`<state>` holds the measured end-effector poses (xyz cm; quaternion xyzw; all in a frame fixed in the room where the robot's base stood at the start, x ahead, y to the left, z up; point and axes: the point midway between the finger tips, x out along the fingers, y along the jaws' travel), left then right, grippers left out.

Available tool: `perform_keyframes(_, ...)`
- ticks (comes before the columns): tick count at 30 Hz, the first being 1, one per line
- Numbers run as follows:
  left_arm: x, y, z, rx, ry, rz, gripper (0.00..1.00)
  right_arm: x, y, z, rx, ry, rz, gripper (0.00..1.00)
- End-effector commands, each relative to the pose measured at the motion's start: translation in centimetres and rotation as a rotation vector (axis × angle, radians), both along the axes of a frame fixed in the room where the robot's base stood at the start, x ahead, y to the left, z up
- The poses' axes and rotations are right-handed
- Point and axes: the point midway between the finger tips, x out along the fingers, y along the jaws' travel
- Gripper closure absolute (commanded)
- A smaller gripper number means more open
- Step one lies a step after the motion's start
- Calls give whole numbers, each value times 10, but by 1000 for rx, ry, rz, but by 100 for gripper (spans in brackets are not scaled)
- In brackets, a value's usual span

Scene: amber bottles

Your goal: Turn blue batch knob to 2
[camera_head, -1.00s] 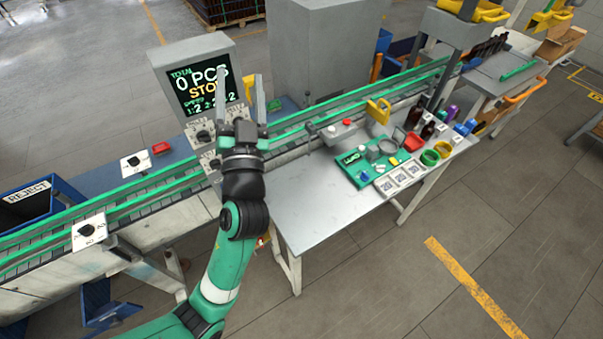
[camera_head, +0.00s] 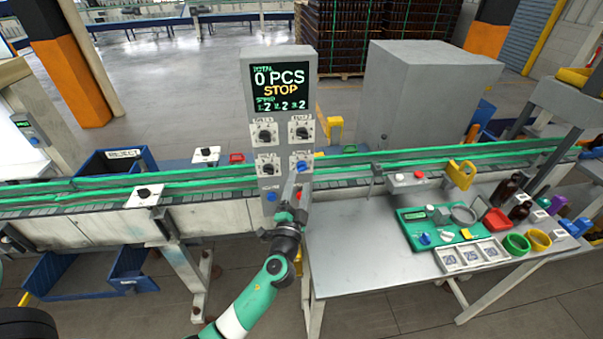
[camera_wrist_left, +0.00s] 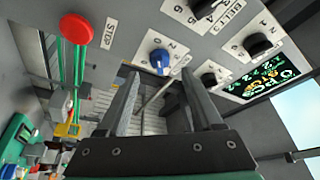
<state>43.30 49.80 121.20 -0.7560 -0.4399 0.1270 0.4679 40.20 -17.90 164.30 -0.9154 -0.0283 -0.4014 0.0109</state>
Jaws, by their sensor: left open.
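The lower right one is the blue knob (camera_head: 301,165) on a white plate. In the left wrist view the blue knob (camera_wrist_left: 159,60) shows clear of the fingers, on a plate marked with numbers including 0 and 2. My left gripper (camera_head: 296,187) is open and empty, just below the knob in the head view. Its fingers (camera_wrist_left: 160,80) point toward the panel, one on each side of the knob's line. My right gripper is out of view.
Black knobs (camera_head: 265,135) sit close around the blue one. A red stop button (camera_wrist_left: 75,27) is on the panel. The green-railed conveyor (camera_head: 90,192) runs across. A grey table (camera_head: 360,265) on the right holds a green tray (camera_head: 408,232) and bottles.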

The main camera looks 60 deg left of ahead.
Motion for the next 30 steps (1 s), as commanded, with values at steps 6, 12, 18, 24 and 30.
perform_keyframes(6, 20, 27, 8, 0, -1, 0, 33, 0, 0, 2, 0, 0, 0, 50)
perform_keyframes(12, 23, 31, 9, 0, 0, 0, 33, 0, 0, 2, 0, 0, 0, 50)
perform_keyframes(18, 23, 31, 8, 0, 0, 0, 45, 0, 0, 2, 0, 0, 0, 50)
perform_keyframes(24, 23, 31, 8, 0, 0, 0, 81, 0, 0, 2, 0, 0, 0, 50)
perform_keyframes(30, 23, 31, 8, 0, 0, 0, 100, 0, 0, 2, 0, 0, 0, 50)
